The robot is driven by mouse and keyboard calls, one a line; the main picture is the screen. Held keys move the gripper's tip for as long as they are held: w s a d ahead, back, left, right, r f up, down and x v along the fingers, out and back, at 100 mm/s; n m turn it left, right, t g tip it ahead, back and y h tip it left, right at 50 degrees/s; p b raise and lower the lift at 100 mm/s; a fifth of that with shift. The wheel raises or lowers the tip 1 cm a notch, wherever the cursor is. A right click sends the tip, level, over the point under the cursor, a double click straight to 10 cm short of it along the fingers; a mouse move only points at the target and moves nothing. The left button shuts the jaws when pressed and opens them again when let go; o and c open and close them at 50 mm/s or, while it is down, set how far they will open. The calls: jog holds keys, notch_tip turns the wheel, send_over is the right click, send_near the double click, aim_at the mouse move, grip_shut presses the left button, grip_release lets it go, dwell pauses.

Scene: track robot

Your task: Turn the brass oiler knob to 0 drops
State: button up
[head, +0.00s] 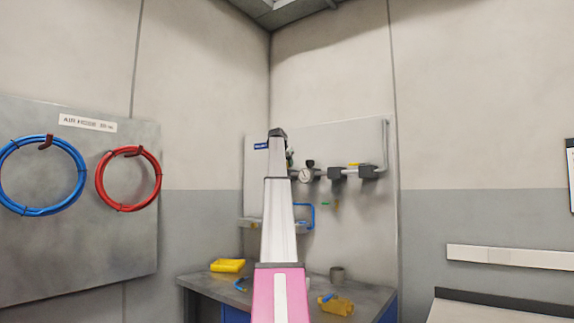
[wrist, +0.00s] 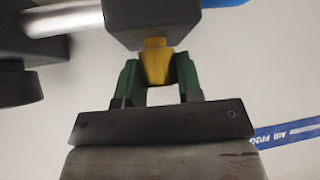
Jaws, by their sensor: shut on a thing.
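The brass oiler knob (wrist: 156,62) shows yellow in the wrist view, under a dark grey block (wrist: 150,22). My gripper (wrist: 158,72) has green fingers, one on each side of the knob, and is shut on it. The knob's scale or drop marks are not visible. In the head view my arm covers the knob and most of the gripper. The air unit on the wall panel shows there to the right of my arm, with a round gauge (head: 305,176) and dark blocks (head: 337,173).
A workbench (head: 300,287) stands below the panel, with a yellow box (head: 228,265), a grey cup (head: 337,273) and a yellow item (head: 336,305). Blue (head: 80,173) and red (head: 158,180) hose coils hang on the left board. A pipe (wrist: 62,20) and a dark fitting (wrist: 22,85) are close by the gripper.

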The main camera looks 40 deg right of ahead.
jog(key=n+t+y, duration=0.1)
jog(key=n+y, duration=0.1)
jog(key=n, duration=0.1)
jog(key=n+t+y, duration=0.1)
jog(key=n+t, duration=0.1)
jog(key=n, duration=0.1)
jog(key=shift+n+y, duration=0.3)
jog(key=shift+y, duration=0.1)
jog(key=shift+t, duration=0.3)
jog(key=o, duration=0.9)
jog(key=v, duration=1)
jog(key=shift+s+r, duration=0.3)
